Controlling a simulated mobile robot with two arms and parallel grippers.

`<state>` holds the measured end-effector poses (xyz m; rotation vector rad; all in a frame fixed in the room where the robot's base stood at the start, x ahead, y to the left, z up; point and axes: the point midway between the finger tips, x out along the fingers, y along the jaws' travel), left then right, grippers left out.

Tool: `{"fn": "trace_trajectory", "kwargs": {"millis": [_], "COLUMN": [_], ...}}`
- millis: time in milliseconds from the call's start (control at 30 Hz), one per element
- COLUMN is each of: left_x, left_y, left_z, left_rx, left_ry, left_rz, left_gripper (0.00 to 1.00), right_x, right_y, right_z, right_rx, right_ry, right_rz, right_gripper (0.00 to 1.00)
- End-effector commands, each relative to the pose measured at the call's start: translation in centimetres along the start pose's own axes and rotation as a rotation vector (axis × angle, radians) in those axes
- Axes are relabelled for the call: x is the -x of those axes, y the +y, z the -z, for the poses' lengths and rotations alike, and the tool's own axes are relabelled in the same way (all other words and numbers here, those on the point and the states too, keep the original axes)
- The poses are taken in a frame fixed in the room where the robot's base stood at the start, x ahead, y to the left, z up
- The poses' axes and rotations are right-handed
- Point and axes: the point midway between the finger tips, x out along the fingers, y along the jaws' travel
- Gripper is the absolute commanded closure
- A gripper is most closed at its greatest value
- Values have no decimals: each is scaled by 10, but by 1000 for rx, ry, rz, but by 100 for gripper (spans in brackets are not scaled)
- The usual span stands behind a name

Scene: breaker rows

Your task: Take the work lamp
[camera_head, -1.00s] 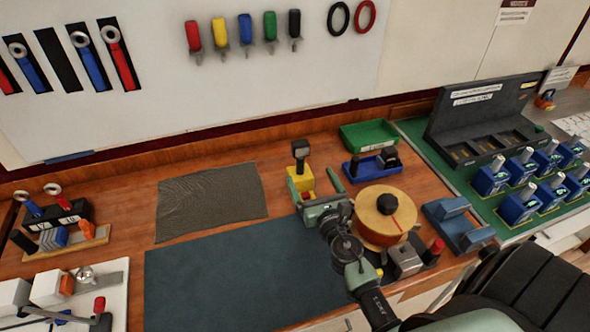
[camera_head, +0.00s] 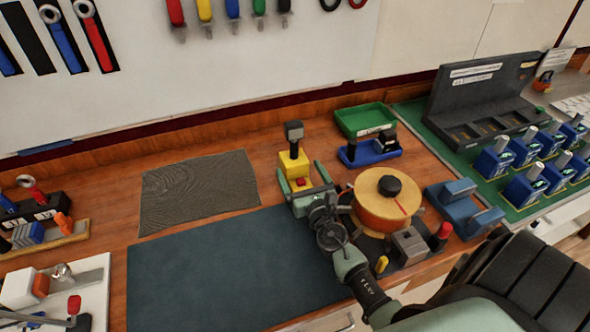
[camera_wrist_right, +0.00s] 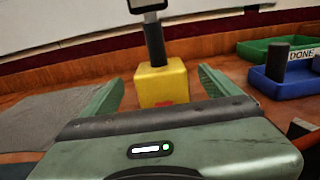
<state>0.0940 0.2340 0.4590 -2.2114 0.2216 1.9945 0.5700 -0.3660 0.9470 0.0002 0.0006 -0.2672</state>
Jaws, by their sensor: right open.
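The work lamp (camera_head: 294,164) has a yellow block base with a red button, a black stem and a dark head. It stands upright on the wooden bench. My right gripper (camera_head: 301,174) is open, low in front of the lamp, with its two green fingers pointing at the base. In the right wrist view the lamp's yellow base (camera_wrist_right: 161,84) shows centred between the open fingers (camera_wrist_right: 161,88). I see no clear contact between fingers and base. My left gripper is not in view.
A blue tray (camera_head: 372,155) and a green bin (camera_head: 364,117) stand right of the lamp. A wooden-flanged spool (camera_head: 366,185) stands close beside my right forearm. A grey mat (camera_head: 198,188) and a dark blue mat (camera_head: 220,270) lie clear to the left.

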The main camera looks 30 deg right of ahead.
Motion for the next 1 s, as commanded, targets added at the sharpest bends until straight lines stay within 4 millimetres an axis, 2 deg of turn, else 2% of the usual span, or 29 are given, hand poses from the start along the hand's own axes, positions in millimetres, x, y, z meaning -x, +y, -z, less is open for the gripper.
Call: {"fn": "trace_trajectory", "kwargs": {"millis": [100,233,367,567,667,900,1000], "left_x": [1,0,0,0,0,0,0], "left_y": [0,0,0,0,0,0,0], "left_z": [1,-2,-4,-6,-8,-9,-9], "left_rx": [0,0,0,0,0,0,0], "left_ry": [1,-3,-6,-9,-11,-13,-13], "left_rz": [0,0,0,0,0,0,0], "left_gripper": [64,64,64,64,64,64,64], "right_x": [-22,-40,-49,-49,-49,-49,-50], "right_y": [0,0,0,0,0,0,0], "right_z": [-2,-1,-1,-1,-1,0,-3], "right_rx": [2,0,2,2,1,1,1], "right_ry": [-3,-2,-1,0,0,0,-4], "right_rz": [0,0,0,0,0,0,1], "right_gripper": [9,9,9,9,31,98,100]}}
